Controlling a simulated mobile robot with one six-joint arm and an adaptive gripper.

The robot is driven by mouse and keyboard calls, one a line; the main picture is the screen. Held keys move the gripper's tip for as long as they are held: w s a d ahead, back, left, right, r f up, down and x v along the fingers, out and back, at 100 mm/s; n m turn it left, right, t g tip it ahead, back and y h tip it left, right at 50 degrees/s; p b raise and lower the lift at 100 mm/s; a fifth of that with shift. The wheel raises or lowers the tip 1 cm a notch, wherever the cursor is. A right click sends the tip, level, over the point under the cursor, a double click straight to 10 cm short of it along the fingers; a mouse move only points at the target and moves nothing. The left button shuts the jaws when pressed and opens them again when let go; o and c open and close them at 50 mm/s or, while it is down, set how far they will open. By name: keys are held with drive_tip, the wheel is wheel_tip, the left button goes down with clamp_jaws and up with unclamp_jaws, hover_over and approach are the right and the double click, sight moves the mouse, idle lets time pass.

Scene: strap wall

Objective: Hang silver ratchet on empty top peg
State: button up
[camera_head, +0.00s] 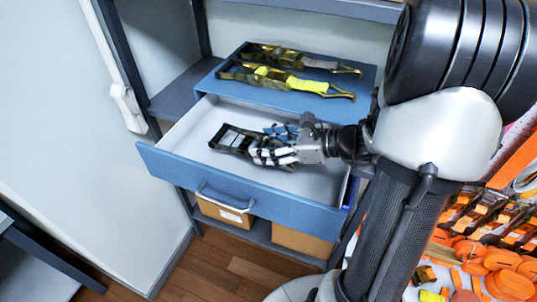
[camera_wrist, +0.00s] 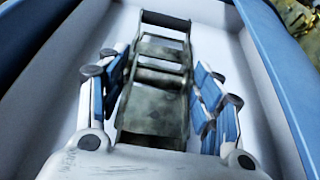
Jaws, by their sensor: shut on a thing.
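A dull grey metal ratchet (camera_head: 232,140) lies in the open blue drawer (camera_head: 240,195), its dark frame pointing left. In the wrist view the ratchet (camera_wrist: 155,105) lies lengthwise between the fingers. My gripper (camera_head: 268,152) reaches into the drawer from the right and is shut on this ratchet. In the wrist view the blue-and-white fingers of my gripper (camera_wrist: 160,85) flank both sides of its frame. I cannot tell whether the ratchet touches the drawer floor. The empty top peg cannot be made out.
Two ratchets, one with a yellow strap (camera_head: 275,80) and one with a greyish strap (camera_head: 290,57), lie on the blue cabinet top (camera_head: 235,88). Orange straps (camera_head: 505,270) crowd the lower right. Cardboard boxes (camera_head: 225,213) sit below the drawer. Open floor lies at lower left.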

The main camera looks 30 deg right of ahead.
drive_tip(key=shift+f, duration=1.4)
drive_tip(key=shift+b, duration=0.3)
drive_tip(key=shift+f, duration=0.2)
drive_tip(key=o, duration=1.7)
drive_tip(key=shift+f, duration=0.1)
drive_tip(key=p+v, duration=0.1)
drive_tip(key=v, duration=0.4)
drive_tip(key=p+v, duration=0.2)
drive_tip(key=v, duration=0.4)
drive_tip(key=p+v, duration=0.1)
drive_tip(key=v, duration=0.5)
drive_tip(key=shift+d+r+p, duration=0.1)
drive_tip(key=shift+r+p, duration=0.25)
drive_tip(key=shift+p, duration=0.05)
